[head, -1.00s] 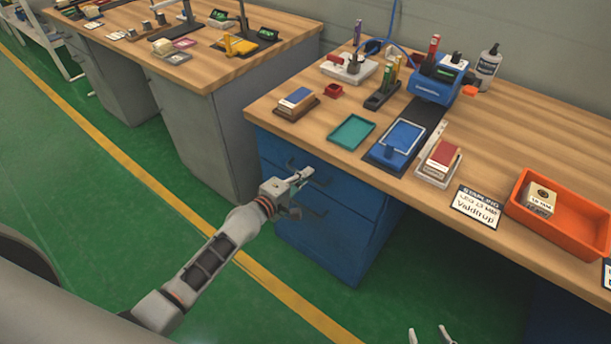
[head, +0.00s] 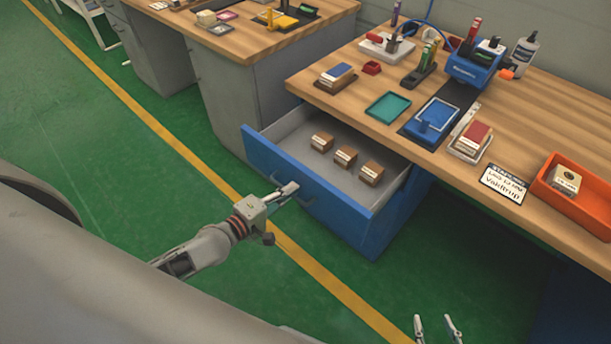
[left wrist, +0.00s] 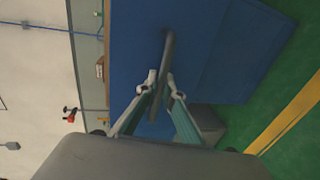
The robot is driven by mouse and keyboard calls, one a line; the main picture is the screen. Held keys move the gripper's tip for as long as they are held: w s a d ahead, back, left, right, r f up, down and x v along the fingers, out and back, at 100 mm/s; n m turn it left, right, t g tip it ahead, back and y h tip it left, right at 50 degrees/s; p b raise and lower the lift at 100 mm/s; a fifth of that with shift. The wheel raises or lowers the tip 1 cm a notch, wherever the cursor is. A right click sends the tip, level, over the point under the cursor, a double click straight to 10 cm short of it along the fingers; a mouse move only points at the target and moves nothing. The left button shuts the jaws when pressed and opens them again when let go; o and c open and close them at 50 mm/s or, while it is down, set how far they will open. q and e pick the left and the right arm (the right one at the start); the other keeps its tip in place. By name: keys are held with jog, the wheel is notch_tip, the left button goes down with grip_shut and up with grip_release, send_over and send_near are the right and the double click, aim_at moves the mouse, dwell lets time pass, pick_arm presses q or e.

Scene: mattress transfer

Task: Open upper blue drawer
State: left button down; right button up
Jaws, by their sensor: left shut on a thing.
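The upper blue drawer (head: 335,204) is pulled well out from under the wooden bench in the head view. Several small brown boxes (head: 345,156) with white labels sit inside it. My left gripper (head: 290,191) is at the drawer's front. In the left wrist view the left gripper (left wrist: 161,82) has its fingers on either side of the dark drawer handle (left wrist: 163,70) and is shut on it. My right gripper (head: 438,326) shows at the bottom edge of the head view, its two fingertips apart and nothing between them.
The bench top (head: 540,132) holds an orange tray (head: 572,203), a teal tray (head: 388,106), a blue device (head: 470,70) and other small items. A second wooden bench (head: 235,37) stands behind at left. Green floor with a yellow line is clear in front.

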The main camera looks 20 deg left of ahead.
pick_arm(q)
jog(key=f+v, duration=0.2)
jog(key=v, duration=0.9)
jog(key=shift+s+f, duration=0.15)
jog(key=shift+s, duration=0.2)
jog(key=shift+a, duration=0.1)
jog(key=c, duration=2.5)
grip_release()
jog(key=v, duration=1.2)
